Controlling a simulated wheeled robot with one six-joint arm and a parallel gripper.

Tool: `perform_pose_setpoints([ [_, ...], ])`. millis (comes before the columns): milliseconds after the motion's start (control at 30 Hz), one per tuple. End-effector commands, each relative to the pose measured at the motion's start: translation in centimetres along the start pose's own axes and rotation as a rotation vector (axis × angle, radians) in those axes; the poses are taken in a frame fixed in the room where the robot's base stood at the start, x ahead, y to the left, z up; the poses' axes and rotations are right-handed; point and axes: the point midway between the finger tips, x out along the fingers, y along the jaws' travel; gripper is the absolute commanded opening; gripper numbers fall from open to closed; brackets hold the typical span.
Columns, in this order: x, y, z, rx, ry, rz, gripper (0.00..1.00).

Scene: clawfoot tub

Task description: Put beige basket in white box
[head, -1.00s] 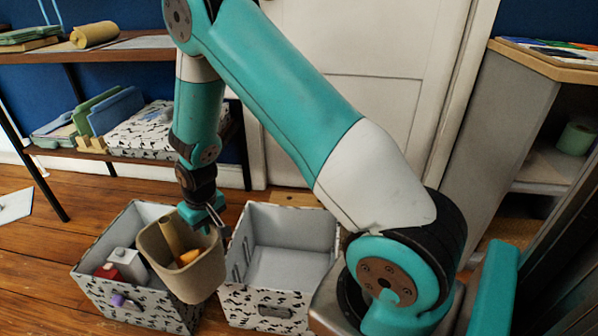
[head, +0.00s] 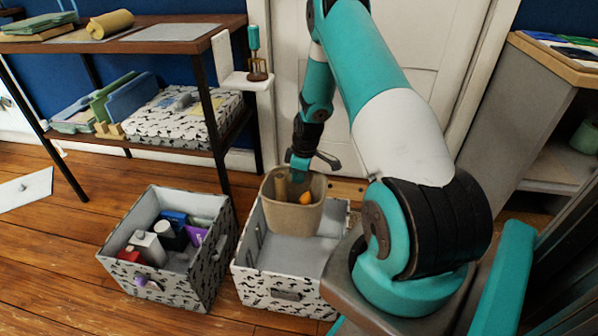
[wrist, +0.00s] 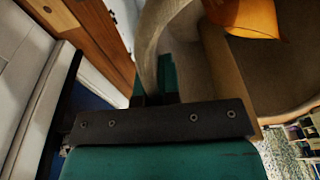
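The beige basket (head: 292,215) hangs in the head view over the right-hand white box, with an orange item (head: 305,198) and a tan roll (head: 281,187) inside. My gripper (head: 300,170) is shut on the basket's rear rim. In the wrist view the basket wall (wrist: 150,40) runs between the fingers, and the orange item (wrist: 245,15) shows inside. The right-hand white box (head: 285,257) has a black pattern, stands on the floor, and its visible inside is empty. The basket hides part of its back. Whether the basket touches the box is unclear.
A second patterned white box (head: 165,285) at left holds several bottles and packages. A shelf unit (head: 130,35) stands behind it, with a patterned closed box (head: 185,117) on its lower shelf. A grey cabinet (head: 520,120) is at right. Wooden floor is free at front left.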

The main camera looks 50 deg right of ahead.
Motion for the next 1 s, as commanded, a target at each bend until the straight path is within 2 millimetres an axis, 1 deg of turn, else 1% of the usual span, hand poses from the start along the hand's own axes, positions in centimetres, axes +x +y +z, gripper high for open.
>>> perform_pose_setpoints([
  [467, -0.2, 0.1, 0.2, -0.008, 0.004, -0.001, 0.0],
  [1000, 5.3, 0.2, 1.0, -0.008, 0.003, -0.001, 0.0],
])
